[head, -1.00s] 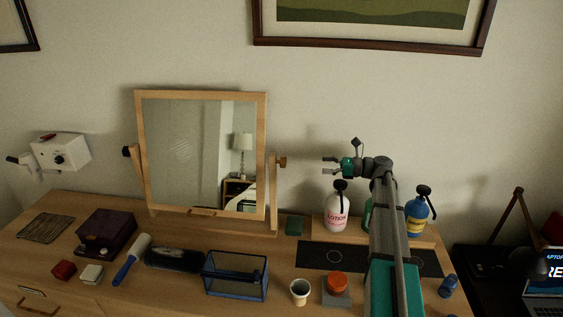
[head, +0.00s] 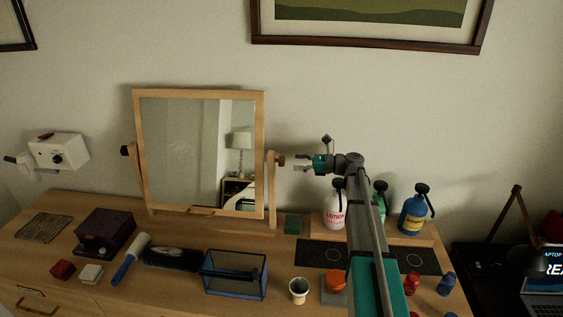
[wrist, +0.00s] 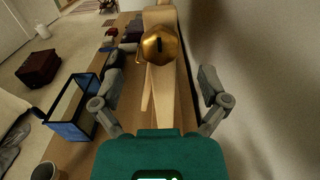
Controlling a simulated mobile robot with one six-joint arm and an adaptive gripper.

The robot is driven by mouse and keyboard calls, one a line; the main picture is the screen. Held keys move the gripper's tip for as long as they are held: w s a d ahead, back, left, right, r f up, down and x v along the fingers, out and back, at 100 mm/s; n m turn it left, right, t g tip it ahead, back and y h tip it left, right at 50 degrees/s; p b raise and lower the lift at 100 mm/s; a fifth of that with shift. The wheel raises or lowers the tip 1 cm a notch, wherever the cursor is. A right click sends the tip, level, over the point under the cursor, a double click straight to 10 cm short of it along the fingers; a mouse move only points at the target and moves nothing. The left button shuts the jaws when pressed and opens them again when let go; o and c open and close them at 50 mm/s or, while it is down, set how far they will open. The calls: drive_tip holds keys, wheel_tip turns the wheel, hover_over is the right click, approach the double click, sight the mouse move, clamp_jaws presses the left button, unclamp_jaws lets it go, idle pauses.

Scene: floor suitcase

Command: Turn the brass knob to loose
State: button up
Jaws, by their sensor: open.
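The brass knob (head: 281,160) sits on the right post of the wooden mirror stand (head: 272,195). In the wrist view the knob (wrist: 159,45) is a gold, faceted knob with a dark slot across its face, and it lies ahead of my fingers, near the middle line between them. My gripper (head: 298,163) is just right of the knob at about its height, pointing left at it. In the wrist view my gripper (wrist: 160,88) has its two grey fingers spread wide with nothing between them. The fingers look apart from the knob.
The mirror (head: 200,155) stands left of the knob. A lotion bottle (head: 334,208) and a blue bottle (head: 414,210) stand below and right of my gripper. A blue glass box (head: 236,274) and a cup (head: 299,290) are in front. The wall is close behind.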

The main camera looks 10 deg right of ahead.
sight(282, 161)
drive_tip(key=shift+x, duration=2.6)
drive_tip(key=c, duration=1.2)
drive_tip(key=shift+o, duration=0.2)
